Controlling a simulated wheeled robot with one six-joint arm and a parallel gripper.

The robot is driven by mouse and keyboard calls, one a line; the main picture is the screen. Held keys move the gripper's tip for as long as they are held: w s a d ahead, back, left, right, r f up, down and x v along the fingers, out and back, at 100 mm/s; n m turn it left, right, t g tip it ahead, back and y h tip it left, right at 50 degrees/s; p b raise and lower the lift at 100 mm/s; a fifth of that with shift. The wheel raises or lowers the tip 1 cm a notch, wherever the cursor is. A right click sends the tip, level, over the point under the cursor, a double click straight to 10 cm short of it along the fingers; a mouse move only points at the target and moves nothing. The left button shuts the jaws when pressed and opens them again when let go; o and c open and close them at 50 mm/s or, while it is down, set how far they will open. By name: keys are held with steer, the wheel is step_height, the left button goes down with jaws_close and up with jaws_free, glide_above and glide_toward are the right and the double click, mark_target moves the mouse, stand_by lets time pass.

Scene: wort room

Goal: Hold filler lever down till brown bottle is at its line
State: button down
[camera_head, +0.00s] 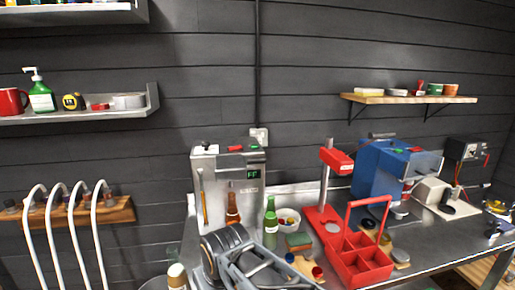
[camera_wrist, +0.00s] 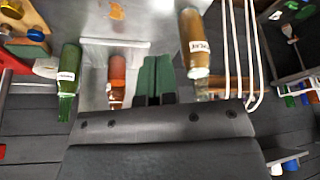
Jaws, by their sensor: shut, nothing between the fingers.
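The grey filler machine (camera_head: 244,170) stands against the back wall with a small green-lit display. An orange rod-like part runs down its left front; I cannot tell whether it is the lever. The brown bottle (camera_head: 232,208) stands upright at the filler's front; its fill level and line are too small to read. It also shows in the wrist view (camera_wrist: 116,75). My gripper (camera_wrist: 157,78) is shut and empty, its dark green fingers close beside the brown bottle in that view. In the head view my arm covers the area below the bottle.
A green bottle (camera_head: 270,225) stands right of the brown one. A cream-capped bottle (camera_head: 177,277) is at the front left. A red carrier (camera_head: 361,258), red stand (camera_head: 325,220) and blue machine (camera_head: 375,175) fill the right. White hoses (camera_head: 40,230) hang left.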

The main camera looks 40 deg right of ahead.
steer(key=w+d+r+m+h+p, duration=0.1)
steer(key=w+d+r+p, duration=0.2)
steer(key=d+r, duration=0.3)
steer(key=w+d+r+m+t+h+p, duration=0.1)
steer(key=d+r, duration=0.6)
steer(key=r, duration=1)
steer(key=w+d+r+m+t+p, duration=0.1)
steer(key=w+d+r+p, duration=0.3)
steer(key=r, duration=0.8)
steer(key=shift+w+d+m+h+p, duration=0.4)
steer(key=shift+w+d+m, duration=0.5)
steer(key=shift+w+d, duration=0.25)
steer(key=p, duration=0.2)
glide_above(257, 159)
steer(key=f, duration=1)
steer(key=shift+w, duration=0.4)
steer(key=shift+s+a+f, duration=0.1)
steer(key=shift+s+f, duration=0.15)
steer(key=shift+f, duration=0.8)
steer(key=shift+s+f+b, duration=0.1)
steer(key=shift+f+b, duration=0.1)
steer(key=shift+b, duration=0.1)
